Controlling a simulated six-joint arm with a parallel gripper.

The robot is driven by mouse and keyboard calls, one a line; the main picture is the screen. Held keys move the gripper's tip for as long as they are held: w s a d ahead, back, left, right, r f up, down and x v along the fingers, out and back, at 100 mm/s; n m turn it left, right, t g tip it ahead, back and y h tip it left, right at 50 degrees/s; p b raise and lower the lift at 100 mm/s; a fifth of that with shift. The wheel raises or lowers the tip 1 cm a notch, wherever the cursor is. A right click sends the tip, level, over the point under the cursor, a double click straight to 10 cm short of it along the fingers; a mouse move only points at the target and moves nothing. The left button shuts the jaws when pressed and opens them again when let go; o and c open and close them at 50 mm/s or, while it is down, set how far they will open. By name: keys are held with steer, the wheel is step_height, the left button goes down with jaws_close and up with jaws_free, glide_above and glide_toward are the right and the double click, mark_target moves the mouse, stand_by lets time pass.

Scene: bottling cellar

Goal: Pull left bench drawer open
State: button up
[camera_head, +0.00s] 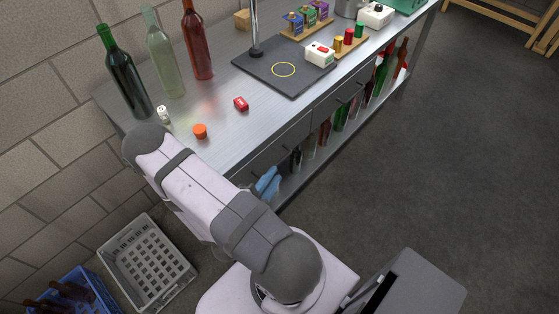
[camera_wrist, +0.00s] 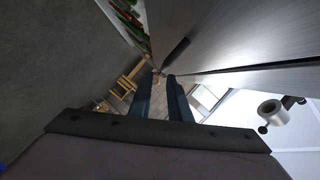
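The left bench drawer (camera_head: 270,153) is in the front of the steel bench, partly behind my arm in the head view. Its front looks flush with the bench. Its dark bar handle (camera_wrist: 177,52) shows in the wrist view, slanting down toward my fingertips. My gripper (camera_head: 266,174) has blue fingers and is in front of the drawer, close to the handle. In the wrist view my gripper (camera_wrist: 164,75) shows a narrow gap between its fingers, so it looks open. The handle's lower end is near the tips; contact cannot be told.
A second drawer (camera_head: 335,98) is to the right. More bottles (camera_head: 342,115) stand on the lower shelf. A grey crate (camera_head: 148,262) is on the floor. Floor at right is clear.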

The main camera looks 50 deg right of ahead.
mark_target(279, 162)
steer(key=shift+w+r+n, duration=0.1)
steer(key=shift+w+n, duration=0.2)
steer(key=shift+w, duration=0.1)
steer(key=shift+p+x, duration=0.85)
steer(key=shift+x, duration=2.8)
steer(key=shift+w, duration=0.1)
jaws_close()
